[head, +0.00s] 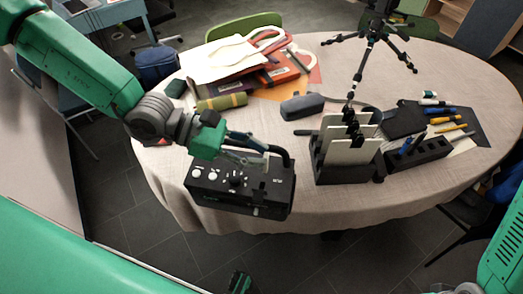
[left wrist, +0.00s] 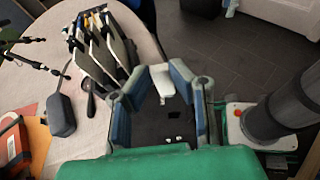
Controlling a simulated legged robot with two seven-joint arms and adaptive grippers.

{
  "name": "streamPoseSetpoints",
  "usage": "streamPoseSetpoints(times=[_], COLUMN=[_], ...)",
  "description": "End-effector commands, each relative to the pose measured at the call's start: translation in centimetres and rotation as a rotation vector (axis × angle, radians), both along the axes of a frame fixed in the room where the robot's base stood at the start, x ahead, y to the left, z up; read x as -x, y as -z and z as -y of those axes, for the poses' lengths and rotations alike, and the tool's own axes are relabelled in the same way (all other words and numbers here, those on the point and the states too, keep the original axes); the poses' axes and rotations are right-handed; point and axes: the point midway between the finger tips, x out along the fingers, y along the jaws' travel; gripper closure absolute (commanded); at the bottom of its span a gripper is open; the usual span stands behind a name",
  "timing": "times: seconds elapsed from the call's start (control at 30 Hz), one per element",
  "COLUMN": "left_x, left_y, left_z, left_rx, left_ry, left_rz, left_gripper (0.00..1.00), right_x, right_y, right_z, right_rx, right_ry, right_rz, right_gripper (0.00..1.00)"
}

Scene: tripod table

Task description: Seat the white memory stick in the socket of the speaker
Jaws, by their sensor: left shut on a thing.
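The speaker (head: 215,190) is a black box with white knobs on top, near the front left edge of the table. My left gripper (head: 264,156) is over its top in the head view. In the left wrist view the gripper (left wrist: 160,75) is shut on the white memory stick (left wrist: 164,88), which sits between the fingertips. The dark speaker top (left wrist: 150,125) with small white knobs shows below the fingers there. I cannot make out the stick in the head view or tell whether it touches the speaker. The socket is not clear in either view.
A black rack (head: 345,172) with white plates stands right of the speaker. A dark case (head: 302,106) and a tripod (head: 375,30) are behind it. Books (head: 280,70) lie at the back left. A pen holder (head: 418,155) is at the right.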

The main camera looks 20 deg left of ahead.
Motion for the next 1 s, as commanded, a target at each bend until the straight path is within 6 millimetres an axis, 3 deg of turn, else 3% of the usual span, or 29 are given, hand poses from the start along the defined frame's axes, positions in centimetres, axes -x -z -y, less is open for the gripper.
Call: streamPoseSetpoints(times=[0.23,0.53,1.0], left_x=[0.1,-0.2,-0.1], left_y=[0.1,-0.4,4.6], left_z=[-0.5,0.4,0.0], left_rx=[0.004,-0.009,-0.003], left_ry=[-0.002,0.028,0.027], left_rz=[-0.001,0.003,0.000], left_gripper=[0.99,0.99,0.99], right_x=[0.0,0.0,0.0], right_y=[0.0,-1.0,3.4], right_z=[-0.1,-0.1,-0.1], right_rx=[-0.001,-0.001,0.000], right_ry=[-0.001,-0.002,0.000], right_rz=[0.000,0.000,0.000], right_gripper=[0.60,0.60,0.60])
